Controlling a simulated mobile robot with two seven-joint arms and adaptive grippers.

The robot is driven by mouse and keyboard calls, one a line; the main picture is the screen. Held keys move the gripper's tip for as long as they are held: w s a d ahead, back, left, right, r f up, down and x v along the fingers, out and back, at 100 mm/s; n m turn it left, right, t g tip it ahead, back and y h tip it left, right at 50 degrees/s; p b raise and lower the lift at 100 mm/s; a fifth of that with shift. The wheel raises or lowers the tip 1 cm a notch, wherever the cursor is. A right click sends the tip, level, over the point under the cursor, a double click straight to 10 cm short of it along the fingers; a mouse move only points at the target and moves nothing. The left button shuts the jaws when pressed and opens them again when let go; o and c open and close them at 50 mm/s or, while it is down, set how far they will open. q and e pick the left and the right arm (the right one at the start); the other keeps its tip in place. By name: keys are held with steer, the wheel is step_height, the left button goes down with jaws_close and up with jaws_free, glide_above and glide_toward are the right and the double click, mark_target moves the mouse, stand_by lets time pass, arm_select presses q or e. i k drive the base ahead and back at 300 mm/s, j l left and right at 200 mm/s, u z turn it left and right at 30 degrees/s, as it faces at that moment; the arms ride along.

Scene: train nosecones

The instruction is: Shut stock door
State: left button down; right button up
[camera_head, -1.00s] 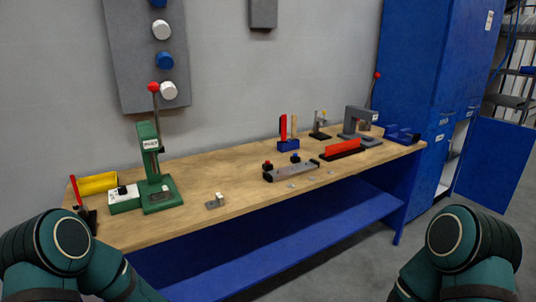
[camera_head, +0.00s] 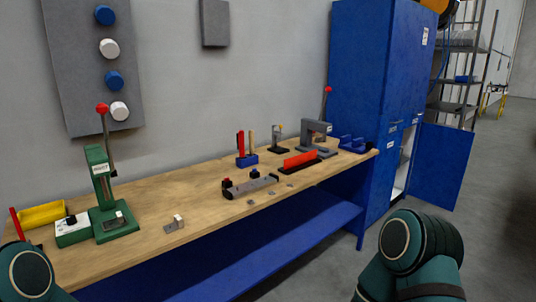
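The blue stock cabinet (camera_head: 372,75) stands at the right, beyond the far end of the workbench. Its lower right door (camera_head: 441,165) is swung wide open to the right. The opening (camera_head: 402,166) shows a pale interior beside the door. The cabinet's other doors look shut. Parts of my two arms show at the lower left and lower right, well short of the cabinet. Neither gripper is in the picture.
The wooden workbench (camera_head: 200,226) runs from lower left toward the cabinet. It carries a green press (camera_head: 107,195), a yellow bin (camera_head: 42,215), a red block (camera_head: 300,157) and a grey press (camera_head: 317,136). Shelving (camera_head: 455,70) stands behind the door. Grey floor (camera_head: 490,235) at the right is clear.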

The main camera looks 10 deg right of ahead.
mark_target(442, 154)
steer(key=i+l+z, duration=0.3)
steer(key=l+z, duration=0.15)
steer(key=l, duration=0.15)
steer(key=i+l+z, duration=1)
steer(key=i+z, duration=0.5)
steer(key=i, duration=2.85)
steer(key=i+l+u, duration=0.1)
steer(key=i, duration=1.35)
steer(key=i+u, duration=0.2)
steer(key=i, duration=0.2)
steer(key=i+l+u, duration=0.25)
steer(key=i, duration=0.2)
steer(key=i+l+u, duration=0.2)
steer(key=i, duration=0.2)
steer(key=i+l+u, duration=0.25)
steer(key=u, duration=0.2)
steer(key=i+l+u, duration=0.45)
steer(key=k+j, duration=0.05)
